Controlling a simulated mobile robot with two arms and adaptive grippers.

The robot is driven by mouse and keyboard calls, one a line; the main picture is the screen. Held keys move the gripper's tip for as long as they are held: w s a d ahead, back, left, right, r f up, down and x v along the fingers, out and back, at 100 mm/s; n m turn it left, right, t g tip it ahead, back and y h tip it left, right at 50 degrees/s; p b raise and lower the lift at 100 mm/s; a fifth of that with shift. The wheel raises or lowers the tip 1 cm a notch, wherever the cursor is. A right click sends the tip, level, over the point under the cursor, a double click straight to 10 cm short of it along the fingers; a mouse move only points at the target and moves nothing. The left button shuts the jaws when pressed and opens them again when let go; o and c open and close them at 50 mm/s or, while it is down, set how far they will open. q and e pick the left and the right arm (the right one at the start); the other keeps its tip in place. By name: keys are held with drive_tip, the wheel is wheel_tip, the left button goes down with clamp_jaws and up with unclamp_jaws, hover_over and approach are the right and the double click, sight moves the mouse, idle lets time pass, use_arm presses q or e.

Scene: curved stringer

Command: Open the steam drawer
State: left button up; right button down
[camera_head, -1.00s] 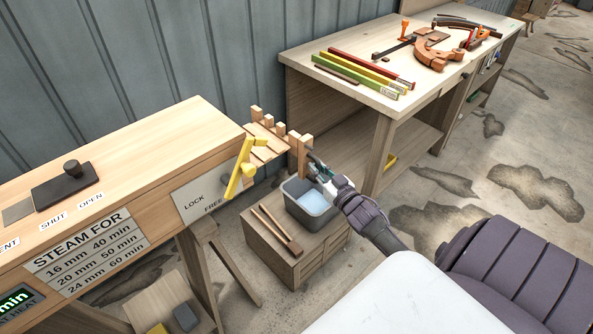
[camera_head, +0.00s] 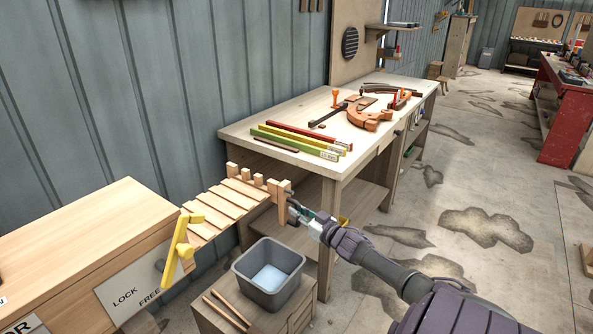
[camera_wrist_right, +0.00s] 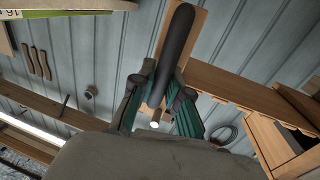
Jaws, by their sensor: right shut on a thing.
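The steam drawer (camera_head: 232,206) is a slatted wooden rack with short upright pegs. It stands out from the end of the wooden steam box (camera_head: 80,235) at the left. A yellow lever (camera_head: 172,262) stands beside the opening, next to a LOCK / FREE plate (camera_head: 130,287). My right gripper (camera_head: 296,210) is at the drawer's outer end board (camera_head: 284,200). In the right wrist view the gripper's fingers (camera_wrist_right: 164,82) are shut around a dark bar-shaped handle (camera_wrist_right: 178,45). My left gripper is not in view.
A grey bucket (camera_head: 268,289) of water sits below the drawer on a low wooden cabinet (camera_head: 215,320). A workbench (camera_head: 240,128) with coloured bars and an orange clamp stands behind the drawer. The floor to the right is open.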

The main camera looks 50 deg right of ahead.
drive_tip(key=c, duration=1.1)
unclamp_jaws()
drive_tip(key=shift+c, duration=0.2)
drive_tip(key=s+a, duration=0.1)
drive_tip(key=s, duration=1.1)
drive_tip(key=shift+a, duration=0.2)
drive_tip(key=shift+f, duration=0.1)
